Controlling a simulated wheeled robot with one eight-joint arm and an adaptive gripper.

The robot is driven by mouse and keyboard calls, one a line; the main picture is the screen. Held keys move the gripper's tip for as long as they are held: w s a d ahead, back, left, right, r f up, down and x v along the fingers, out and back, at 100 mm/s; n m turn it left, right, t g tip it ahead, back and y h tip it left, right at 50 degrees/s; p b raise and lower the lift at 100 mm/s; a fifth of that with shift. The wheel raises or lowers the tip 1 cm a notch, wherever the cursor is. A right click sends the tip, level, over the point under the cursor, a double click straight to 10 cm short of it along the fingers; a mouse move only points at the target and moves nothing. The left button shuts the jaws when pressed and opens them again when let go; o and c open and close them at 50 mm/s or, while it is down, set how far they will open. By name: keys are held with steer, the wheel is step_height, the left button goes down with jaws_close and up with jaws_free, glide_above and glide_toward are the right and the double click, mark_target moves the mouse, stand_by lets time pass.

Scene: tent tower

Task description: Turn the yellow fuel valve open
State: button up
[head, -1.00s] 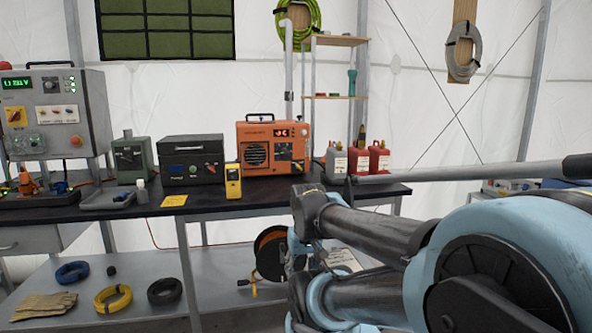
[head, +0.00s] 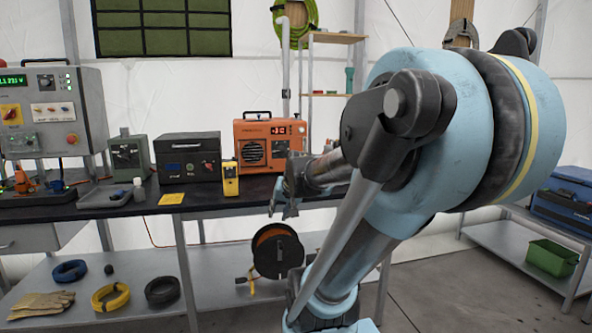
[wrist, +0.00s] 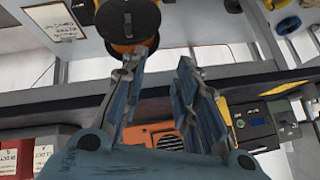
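No yellow fuel valve can be made out with certainty. The closest match is a small yellow plate with a red knob (head: 11,114) on the grey control panel at the far left of the head view; I cannot tell if it is the valve. The orange generator box (head: 271,142) stands on the bench, and part of it shows in the wrist view (wrist: 160,138). My gripper (head: 281,210) hangs by the bench's front edge, right of the yellow meter. In the wrist view my gripper (wrist: 160,62) has its fingers apart with nothing between them.
A cable reel (head: 277,252) sits on the lower shelf. A blue toolbox (head: 562,200) and green bin (head: 551,257) stand right. The floor between is clear.

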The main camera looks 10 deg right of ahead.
steer(key=w+r+m+t, duration=0.1)
steer(key=w+m+t, duration=0.1)
steer(key=w, duration=0.3)
steer(key=w+d+r+m+t+y, duration=0.1)
steer(key=w+r+m, duration=0.1)
steer(key=w+m, duration=0.2)
steer(key=w+d+r+m+t+y, duration=0.1)
steer(key=w+m, duration=0.3)
steer(key=w, duration=0.4)
steer(key=shift+w+d+r+t, duration=0.1)
steer(key=shift+d+r+t, duration=0.2)
steer(key=shift+t, duration=0.5)
steer(key=w+d+m+t, duration=0.1)
steer(key=w+d+m, duration=0.1)
steer(key=d+m, duration=0.1)
steer(key=w+d+m+t+h, duration=0.1)
steer(key=w+d+m, duration=0.2)
steer(key=shift+w+m+t, duration=0.2)
steer(key=shift+m+t, duration=0.2)
steer(key=w+d+m+h, duration=0.1)
steer(key=d+m, duration=0.1)
steer(key=w+d+f+m+t+h, duration=0.1)
steer(key=d+m, duration=0.2)
steer(key=w+d+m+t, duration=0.1)
steer(key=d+m, duration=0.1)
steer(key=shift+d+f+h, duration=0.4)
steer(key=w, duration=1.7)
jaws_close()
